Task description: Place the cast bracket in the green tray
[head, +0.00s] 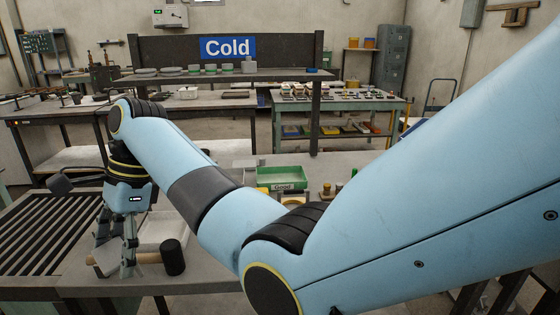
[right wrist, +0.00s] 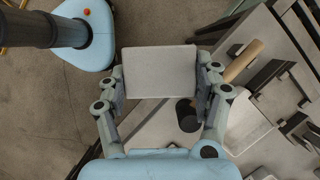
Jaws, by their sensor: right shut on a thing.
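My right gripper (head: 115,270) is at the left of the head view, low over the near edge of the bench. In the right wrist view its fingers (right wrist: 160,90) are shut on a light grey rectangular piece (right wrist: 160,70), which I take to be the cast bracket; only one flat face shows. In the head view this piece is hard to make out between the fingers. The green tray (head: 283,178), labelled "Good", stands on the bench near the middle, well to the right of and beyond the gripper. My left gripper is not in view.
A mallet with a black head (head: 173,257) and wooden handle lies close to the gripper, with a pale tray (head: 158,230) behind it. A slatted roller rack (head: 40,230) is at left. My right arm spans the foreground. Small items surround the green tray.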

